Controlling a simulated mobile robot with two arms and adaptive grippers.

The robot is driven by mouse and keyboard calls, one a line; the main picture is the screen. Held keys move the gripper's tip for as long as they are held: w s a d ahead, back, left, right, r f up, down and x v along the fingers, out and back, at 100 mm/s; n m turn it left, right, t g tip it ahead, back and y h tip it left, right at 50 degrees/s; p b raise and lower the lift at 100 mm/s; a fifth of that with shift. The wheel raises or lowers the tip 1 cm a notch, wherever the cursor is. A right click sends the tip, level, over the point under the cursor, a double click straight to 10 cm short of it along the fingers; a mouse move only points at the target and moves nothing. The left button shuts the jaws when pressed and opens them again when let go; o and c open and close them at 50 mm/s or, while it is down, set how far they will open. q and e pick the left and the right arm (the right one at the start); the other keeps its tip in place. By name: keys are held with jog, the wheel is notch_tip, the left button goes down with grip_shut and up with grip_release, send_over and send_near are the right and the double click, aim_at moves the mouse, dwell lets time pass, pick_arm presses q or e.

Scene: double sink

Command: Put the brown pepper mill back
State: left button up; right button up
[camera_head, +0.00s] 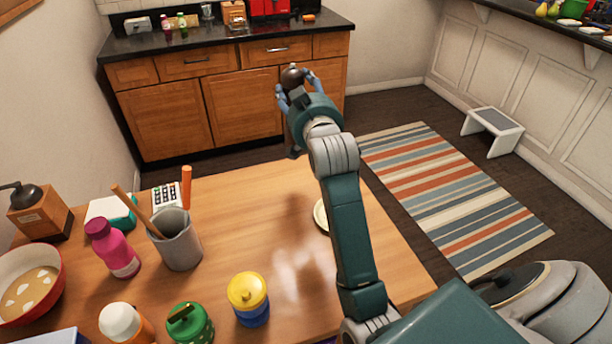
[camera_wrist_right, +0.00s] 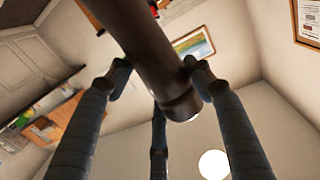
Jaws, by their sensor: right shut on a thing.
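The brown pepper mill (camera_head: 292,75) is in my right gripper (camera_head: 296,88), held up past the far edge of the wooden table. Its dark rounded top shows between the blue fingers in the head view; much of the rest is hidden by the hand. In the right wrist view the mill (camera_wrist_right: 150,50) is a brown cylinder running down between the fingers of the gripper (camera_wrist_right: 158,78), which are shut around it. My left gripper is not in view.
A cream round piece (camera_head: 320,214) is partly hidden by my arm on the wooden table (camera_head: 255,190). A grey utensil cup (camera_head: 177,243), pink bottle (camera_head: 117,252) and yellow-lidded jar (camera_head: 248,298) stand left. A black counter (camera_head: 225,36) is behind; a step stool (camera_head: 492,130) stands right.

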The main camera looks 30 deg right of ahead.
jog(key=w+d+r+m+h, duration=0.1)
jog(key=w+d+r, duration=0.1)
jog(key=d+r, duration=0.4)
pick_arm(q)
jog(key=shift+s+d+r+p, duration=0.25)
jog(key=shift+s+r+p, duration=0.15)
jog(key=shift+p, duration=0.1)
pick_arm(e)
notch_tip(320, 180, down, 20)
jog(key=shift+w, duration=0.25)
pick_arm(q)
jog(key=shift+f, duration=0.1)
pick_arm(e)
jog(key=o, duration=1.8)
jog(key=shift+g, duration=0.3)
